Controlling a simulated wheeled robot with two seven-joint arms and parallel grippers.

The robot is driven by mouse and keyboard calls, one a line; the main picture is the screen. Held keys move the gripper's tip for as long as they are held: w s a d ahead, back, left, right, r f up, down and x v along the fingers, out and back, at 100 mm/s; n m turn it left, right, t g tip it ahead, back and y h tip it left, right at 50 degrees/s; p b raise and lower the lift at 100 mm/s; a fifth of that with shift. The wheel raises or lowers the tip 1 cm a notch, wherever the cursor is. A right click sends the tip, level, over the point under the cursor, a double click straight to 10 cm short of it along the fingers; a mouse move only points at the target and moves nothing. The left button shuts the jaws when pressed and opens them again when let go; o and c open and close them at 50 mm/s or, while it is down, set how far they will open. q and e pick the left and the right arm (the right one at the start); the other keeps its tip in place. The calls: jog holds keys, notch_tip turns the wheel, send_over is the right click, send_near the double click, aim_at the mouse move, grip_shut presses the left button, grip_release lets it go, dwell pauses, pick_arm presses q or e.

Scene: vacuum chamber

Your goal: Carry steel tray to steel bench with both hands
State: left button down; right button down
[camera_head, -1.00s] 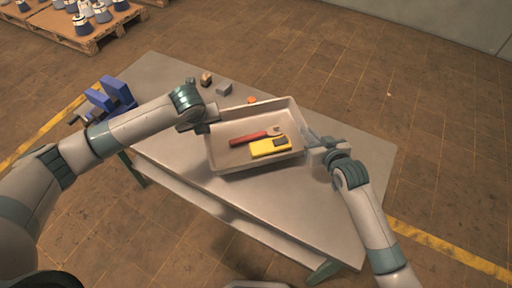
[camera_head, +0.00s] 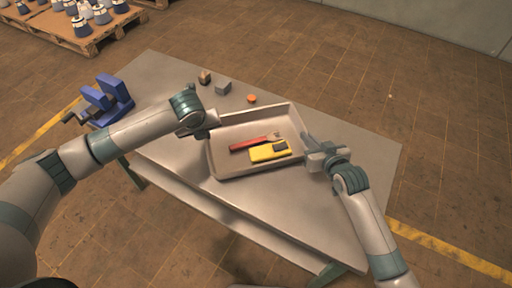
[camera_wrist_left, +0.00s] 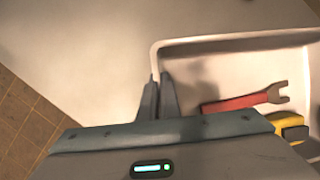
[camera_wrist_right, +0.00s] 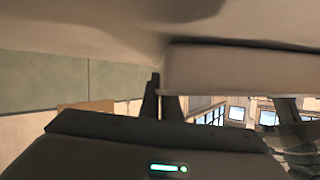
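The steel tray (camera_head: 262,174) is a shallow pale metal tray at the middle of a grey metal table (camera_head: 345,200). It holds a red wrench (camera_head: 250,144) and a yellow device with a dark patch (camera_head: 264,154). My left gripper (camera_head: 212,122) is at the tray's left wall; in the left wrist view its fingers (camera_wrist_left: 158,98) are close together on the tray's rim (camera_wrist_left: 240,40). My right gripper (camera_head: 306,142) is at the right wall; in the right wrist view its fingers (camera_wrist_right: 161,100) close around a pale wall edge (camera_wrist_right: 235,72). Whether the tray touches the table is unclear.
A blue vise (camera_head: 108,100) stands at the table's left end. Small blocks (camera_head: 223,88) and an orange piece (camera_head: 252,99) lie behind the tray. The table's right end is clear. A loaded wooden pallet (camera_head: 85,35) is on the floor at the upper left.

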pick_arm(q)
jog(key=shift+a+f, duration=0.1)
jog(key=shift+f, duration=0.15)
pick_arm(e)
jog(key=shift+f, duration=0.2)
pick_arm(q)
jog(key=c, duration=2)
grip_release()
jog(key=shift+r, duration=0.1)
pick_arm(e)
jog(key=c, duration=2)
grip_release()
jog(key=shift+r, duration=0.1)
pick_arm(q)
jog(key=shift+s+r, duration=0.1)
jog(key=shift+r, duration=0.05)
jog(key=v, duration=1.1)
jog(key=shift+s+r, duration=0.2)
jog(key=shift+r, duration=0.15)
pick_arm(e)
jog(key=shift+s, duration=0.15)
jog(key=v, duration=1.1)
jog(key=shift+s+d+r, duration=0.15)
jog(key=shift+s, duration=0.15)
pick_arm(q)
jog(key=shift+f, duration=0.1)
pick_arm(e)
jog(key=shift+s, duration=0.1)
